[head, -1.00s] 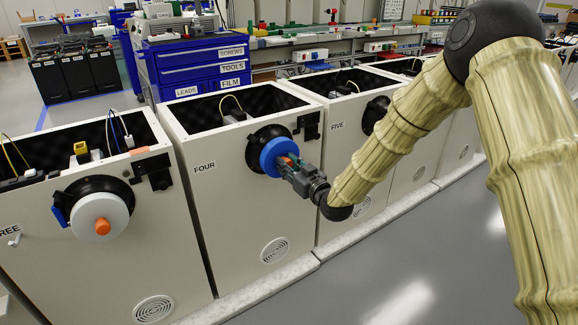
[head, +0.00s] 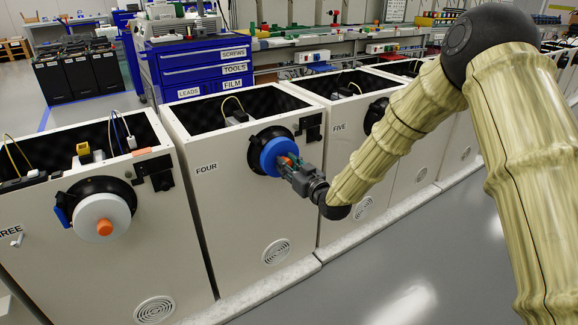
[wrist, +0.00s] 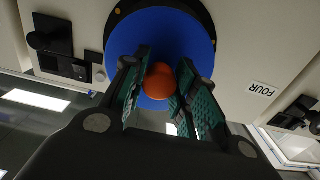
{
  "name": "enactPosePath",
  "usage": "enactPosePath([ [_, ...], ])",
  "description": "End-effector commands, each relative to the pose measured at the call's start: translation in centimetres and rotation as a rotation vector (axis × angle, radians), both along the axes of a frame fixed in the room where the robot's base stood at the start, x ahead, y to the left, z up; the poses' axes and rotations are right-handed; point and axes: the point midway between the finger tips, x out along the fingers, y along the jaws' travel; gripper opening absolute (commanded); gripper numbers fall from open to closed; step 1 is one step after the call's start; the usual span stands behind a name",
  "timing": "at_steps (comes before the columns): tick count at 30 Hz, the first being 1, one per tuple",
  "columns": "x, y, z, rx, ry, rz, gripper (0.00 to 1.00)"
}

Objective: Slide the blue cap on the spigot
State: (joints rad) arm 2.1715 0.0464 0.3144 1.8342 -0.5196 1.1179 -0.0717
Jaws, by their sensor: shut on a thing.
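The blue cap (head: 270,156) is a round disc with an orange knob, in front of the black round spigot (head: 257,152) on the cabinet marked FOUR. In the wrist view the blue cap (wrist: 190,38) fills the upper middle, with the black spigot's rim (wrist: 113,22) showing around its edge. My gripper (head: 292,164) has its green-padded fingers on either side of the orange knob (wrist: 160,82) and is shut on it. The cap looks close against the spigot; I cannot tell whether it is fully seated.
Cabinet THREE (head: 40,275) on the left has a white cap (head: 101,218) with an orange knob. Cabinet FIVE (head: 345,150) stands to the right. A black latch (head: 314,128) sits beside the spigot. Open grey floor (head: 390,275) lies in front.

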Motion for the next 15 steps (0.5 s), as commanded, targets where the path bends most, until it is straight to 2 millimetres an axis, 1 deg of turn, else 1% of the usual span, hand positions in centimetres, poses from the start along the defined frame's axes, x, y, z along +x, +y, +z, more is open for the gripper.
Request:
enactPosePath([
  [6, -0.01, 0.01, 0.02, 0.0, 0.0, 0.0, 0.02],
  [7, -0.01, 0.01, 0.02, 0.0, 0.0, 0.0, 0.3],
  [9, -0.01, 0.01, 0.02, 0.0, 0.0, 0.0, 0.43],
  [11, -0.01, 0.01, 0.02, 0.0, 0.0, 0.0, 0.53],
  [15, -0.01, -0.01, 0.0, 0.0, 0.0, 0.0, 0.53],
])
